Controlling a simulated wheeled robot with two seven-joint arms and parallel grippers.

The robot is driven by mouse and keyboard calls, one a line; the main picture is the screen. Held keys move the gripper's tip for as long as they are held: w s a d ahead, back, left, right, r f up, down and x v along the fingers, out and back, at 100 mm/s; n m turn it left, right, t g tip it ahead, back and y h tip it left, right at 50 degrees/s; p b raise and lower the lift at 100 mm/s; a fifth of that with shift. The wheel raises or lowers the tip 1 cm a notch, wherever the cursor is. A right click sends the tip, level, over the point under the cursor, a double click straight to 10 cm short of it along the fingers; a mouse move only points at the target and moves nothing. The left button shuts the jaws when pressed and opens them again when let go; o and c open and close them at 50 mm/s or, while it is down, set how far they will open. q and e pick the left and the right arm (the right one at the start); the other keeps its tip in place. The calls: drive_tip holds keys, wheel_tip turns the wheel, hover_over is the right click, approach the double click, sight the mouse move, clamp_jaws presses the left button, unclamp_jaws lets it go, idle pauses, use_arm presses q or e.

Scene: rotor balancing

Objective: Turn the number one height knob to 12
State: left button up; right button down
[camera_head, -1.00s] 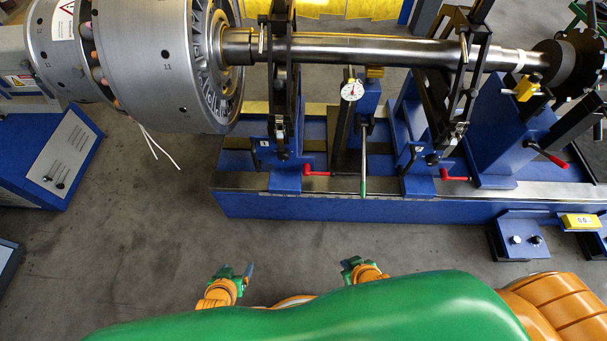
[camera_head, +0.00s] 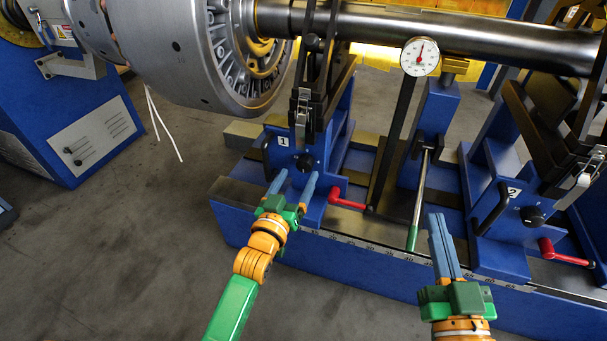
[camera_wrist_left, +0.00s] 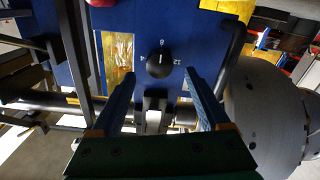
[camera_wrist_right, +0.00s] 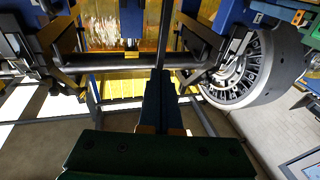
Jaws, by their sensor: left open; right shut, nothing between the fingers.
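The number one height knob (camera_head: 305,163) is a round black knob on the blue stand labelled 1 (camera_head: 284,142). In the left wrist view the knob (camera_wrist_left: 160,64) has 4, 8 and 12 printed around it, and its pale pointer mark appears to face 8. My left gripper (camera_head: 294,182) is open just in front of the knob, and its fingers point toward it. In the left wrist view the knob shows between and beyond the fingertips; contact is not visible. My right gripper (camera_head: 438,222) is shut and empty, in front of the rail to the right.
Red crank handles (camera_head: 347,199) project near the stand bases. A second stand labelled 2 with its own black knob (camera_head: 532,215) is at right. A dial gauge (camera_head: 420,57) and a green-tipped rod (camera_head: 412,236) stand between them. A large rotor (camera_head: 190,50) hangs above left. The floor at lower left is clear.

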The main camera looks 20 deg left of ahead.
sight(303, 167)
use_arm(q)
drive_tip(key=w+b, duration=0.1)
drive_tip(key=w, duration=0.2)
drive_tip(key=shift+w+d+f, duration=0.1)
drive_tip(key=shift+w, duration=0.2)
use_arm(e)
drive_tip(key=s+r+t+y, duration=0.1)
drive_tip(key=s+r+t, duration=0.1)
drive_tip(key=r, duration=0.3)
drive_tip(key=s+r+n+t+y, duration=0.1)
drive_tip(key=s+r+t+y, duration=0.1)
drive_tip(key=s+r+t, duration=0.1)
wheel_tip(303, 167, up, 2)
drive_tip(key=shift+s+a+r+t, duration=0.1)
drive_tip(key=shift+s+a+t, duration=0.05)
drive_tip(key=shift+t, duration=0.45)
use_arm(q)
clamp_jaws()
